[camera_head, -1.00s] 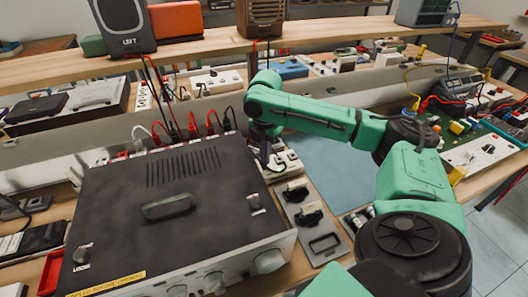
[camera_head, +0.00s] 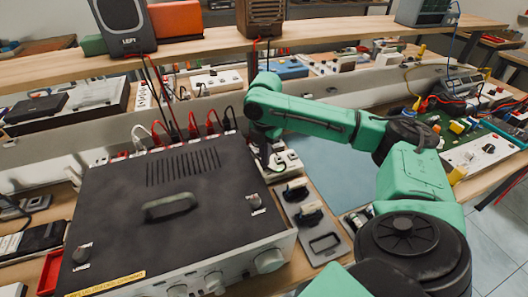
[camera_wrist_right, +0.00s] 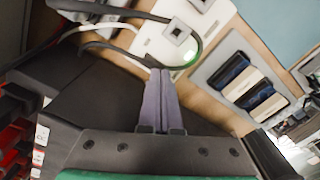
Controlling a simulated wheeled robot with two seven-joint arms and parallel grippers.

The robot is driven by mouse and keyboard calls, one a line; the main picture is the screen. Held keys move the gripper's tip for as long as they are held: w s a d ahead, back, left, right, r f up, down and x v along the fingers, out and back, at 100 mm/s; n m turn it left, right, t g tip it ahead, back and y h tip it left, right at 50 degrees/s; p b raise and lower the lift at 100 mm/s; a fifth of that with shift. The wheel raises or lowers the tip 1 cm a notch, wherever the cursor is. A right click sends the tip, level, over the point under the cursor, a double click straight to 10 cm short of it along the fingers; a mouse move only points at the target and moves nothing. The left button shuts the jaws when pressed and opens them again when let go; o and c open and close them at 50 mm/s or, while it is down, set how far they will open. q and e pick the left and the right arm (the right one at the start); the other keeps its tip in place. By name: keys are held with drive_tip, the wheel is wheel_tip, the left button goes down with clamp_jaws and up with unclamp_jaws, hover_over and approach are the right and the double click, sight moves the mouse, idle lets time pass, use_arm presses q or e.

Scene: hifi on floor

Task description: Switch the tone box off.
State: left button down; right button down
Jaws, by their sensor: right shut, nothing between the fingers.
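A white box (camera_head: 287,162) with dark switch-like parts on top stands just right of a large black hi-fi unit (camera_head: 120,195); it may be the tone box, but I cannot read a label. In the right wrist view this white box (camera_wrist_right: 150,47) shows a square switch-like part and a small green light, with a grey cable looping over it. My right gripper (camera_head: 264,164) points down beside the box's left end, by the hi-fi's back right corner. In the wrist view its fingers (camera_wrist_right: 160,72) are together and empty; whether they touch anything is unclear. My left gripper is out of view.
A grey panel with dark rockers (camera_head: 305,212) lies right of the hi-fi. Red, white and black cables (camera_head: 190,130) rise from the hi-fi's rear. A blue-grey mat (camera_head: 330,165) is clear. A wooden shelf (camera_head: 220,55) crosses behind, holding a speaker (camera_head: 125,25).

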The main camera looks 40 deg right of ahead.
drive_tip(key=shift+s+f, duration=0.1)
drive_tip(key=shift+f, duration=0.55)
drive_tip(key=shift+a, duration=0.1)
wheel_tip(320, 180, up, 7)
drive_tip(key=p, duration=0.9)
drive_tip(key=shift+r+p, duration=0.1)
drive_tip(key=shift+p, duration=0.2)
idle(0.3)
